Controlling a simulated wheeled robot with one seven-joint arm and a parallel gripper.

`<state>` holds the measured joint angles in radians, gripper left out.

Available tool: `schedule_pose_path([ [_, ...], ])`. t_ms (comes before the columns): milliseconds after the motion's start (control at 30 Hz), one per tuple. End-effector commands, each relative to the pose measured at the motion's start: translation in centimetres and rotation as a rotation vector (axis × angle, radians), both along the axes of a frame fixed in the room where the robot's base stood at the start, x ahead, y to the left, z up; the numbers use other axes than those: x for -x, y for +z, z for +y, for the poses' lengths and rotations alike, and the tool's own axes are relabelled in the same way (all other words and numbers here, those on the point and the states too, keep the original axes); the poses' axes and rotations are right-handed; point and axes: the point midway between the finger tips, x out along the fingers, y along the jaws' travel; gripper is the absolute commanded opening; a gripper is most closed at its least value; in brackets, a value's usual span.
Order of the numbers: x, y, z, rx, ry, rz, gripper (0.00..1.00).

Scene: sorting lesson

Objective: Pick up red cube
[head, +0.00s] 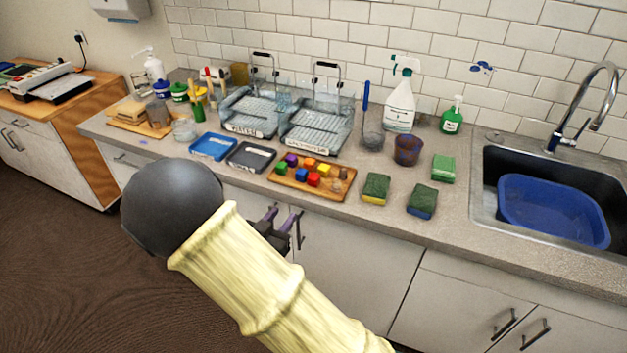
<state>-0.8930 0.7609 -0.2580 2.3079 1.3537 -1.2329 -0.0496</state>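The red cube (313,179) sits on a wooden tray (282,181) on the counter, among several other small coloured blocks. My gripper (280,217) shows as dark, purplish fingers beyond my arm, in front of the cabinet doors and apart from the tray. The fingers stand apart with nothing seen between them. My arm hides the rest of the gripper.
A blue tray (213,146) and a black tray (251,157) lie left of the wooden tray. Sponges (375,188) lie to its right, then the sink with a blue basin (553,210). Wire-handled clear bins (318,128) stand behind. The counter's front edge runs close before the wooden tray.

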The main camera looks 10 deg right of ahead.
Motion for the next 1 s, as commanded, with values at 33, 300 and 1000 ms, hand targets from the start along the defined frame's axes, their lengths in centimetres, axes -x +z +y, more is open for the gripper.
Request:
schedule_pose_path([
  [33,0.0,0.0,0.0,-0.001,0.0,0.001,0.34],
  [300,-0.9,-0.1,-0.8,-0.002,-0.003,0.002,0.34],
  [1000,-9.7,-1.8,-7.1,-0.002,0.0,0.003,0.34],
])
